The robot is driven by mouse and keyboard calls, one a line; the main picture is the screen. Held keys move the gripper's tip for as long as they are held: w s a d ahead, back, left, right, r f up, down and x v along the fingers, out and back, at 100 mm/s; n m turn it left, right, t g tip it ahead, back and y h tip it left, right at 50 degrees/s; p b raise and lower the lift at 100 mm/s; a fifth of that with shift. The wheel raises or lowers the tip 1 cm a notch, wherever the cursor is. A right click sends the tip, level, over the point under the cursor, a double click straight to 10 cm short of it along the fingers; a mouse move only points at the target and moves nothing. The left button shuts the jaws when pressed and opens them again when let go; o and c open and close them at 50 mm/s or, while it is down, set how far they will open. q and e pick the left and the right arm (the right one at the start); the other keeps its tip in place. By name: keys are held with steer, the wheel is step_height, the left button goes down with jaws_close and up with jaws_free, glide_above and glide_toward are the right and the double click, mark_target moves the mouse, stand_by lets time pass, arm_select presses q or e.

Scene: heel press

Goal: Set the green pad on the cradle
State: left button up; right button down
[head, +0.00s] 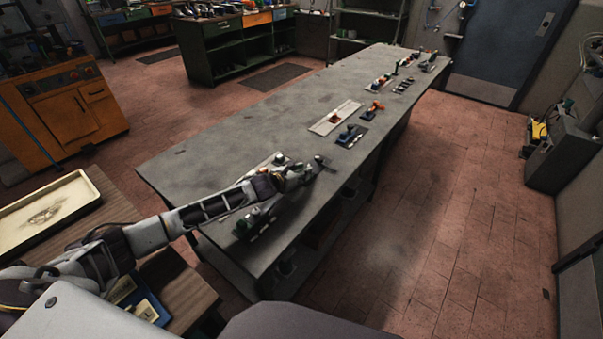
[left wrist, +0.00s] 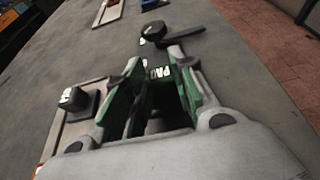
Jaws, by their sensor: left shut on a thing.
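My left gripper (head: 309,171) reaches over the near half of the long grey bench. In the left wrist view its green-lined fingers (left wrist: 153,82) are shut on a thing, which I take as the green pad. White letters reading "PA" or "PAD" (left wrist: 156,71) show between the fingertips, on a dark surface. The fingers hide most of the held thing, and its green colour cannot be told apart from the finger linings. Just beyond the fingertips are a round black knob (left wrist: 153,31) and a flat dark bar (left wrist: 186,36). I cannot tell whether these belong to the cradle.
A pale plate (left wrist: 82,131) with a dark, white-labelled block (left wrist: 73,99) lies left of the fingers. A green item (head: 250,222) stands at the bench's near edge. Several small fixtures and a white plate (head: 334,118) line the far bench (head: 220,140). Floor to the right is clear.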

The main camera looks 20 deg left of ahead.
arm_select(q)
steer(key=o, duration=1.1)
steer(key=shift+f, duration=0.15)
steer(key=shift+v, duration=6)
